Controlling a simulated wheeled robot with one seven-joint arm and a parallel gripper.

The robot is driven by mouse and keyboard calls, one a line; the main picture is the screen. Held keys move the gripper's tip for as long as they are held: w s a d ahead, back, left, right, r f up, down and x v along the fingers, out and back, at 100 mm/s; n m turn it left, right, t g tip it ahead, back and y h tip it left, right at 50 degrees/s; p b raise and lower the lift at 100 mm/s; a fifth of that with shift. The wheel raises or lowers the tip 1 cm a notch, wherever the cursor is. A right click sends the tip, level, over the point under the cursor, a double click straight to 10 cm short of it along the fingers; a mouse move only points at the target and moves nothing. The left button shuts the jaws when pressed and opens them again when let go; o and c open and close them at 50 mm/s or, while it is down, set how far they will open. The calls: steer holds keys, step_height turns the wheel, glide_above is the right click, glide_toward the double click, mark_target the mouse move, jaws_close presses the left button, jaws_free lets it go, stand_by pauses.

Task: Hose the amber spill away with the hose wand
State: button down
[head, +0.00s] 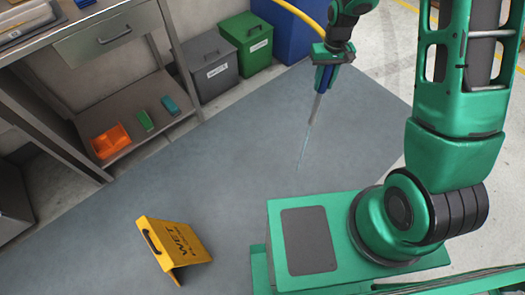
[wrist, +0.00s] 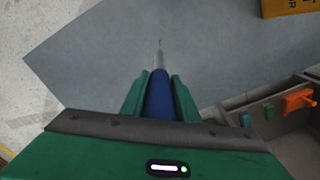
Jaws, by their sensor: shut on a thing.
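My gripper (head: 326,72) is at the upper middle of the head view, shut on the hose wand. The wand has a blue handle (head: 323,80) and a thin metal tube, and it points down toward the grey floor area. A thin pale bluish streak, like a water jet, runs down from its tip. A yellow hose (head: 300,14) comes in from behind it. In the wrist view the blue handle (wrist: 159,95) sits between both green fingers, with the tube pointing away. I see no amber spill on the visible grey floor (head: 235,150).
A yellow wet-floor sign (head: 172,247) stands on the grey floor at the lower left. A workbench (head: 105,40) with a lower shelf holding an orange bin (head: 110,141) is at left. Grey (head: 210,68), green (head: 248,42) and blue bins line the wall. The middle floor is clear.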

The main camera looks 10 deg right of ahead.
steer(key=shift+w+d, duration=0.1)
steer(key=shift+d, duration=0.1)
steer(key=shift+a+f, duration=0.2)
steer(key=s+a+f+n, duration=0.4)
steer(key=a+f+n, duration=0.3)
steer(key=f, duration=0.3)
steer(key=s+a+f+n, duration=0.4)
steer(key=a+f+n, duration=0.4)
steer(key=f, duration=0.3)
steer(key=s+a+f+n, duration=0.5)
steer(key=a+f+n, duration=0.2)
steer(key=f, duration=0.4)
steer(key=shift+a+f+n, duration=0.15)
steer(key=shift+a+n, duration=0.25)
steer(key=shift+a, duration=0.1)
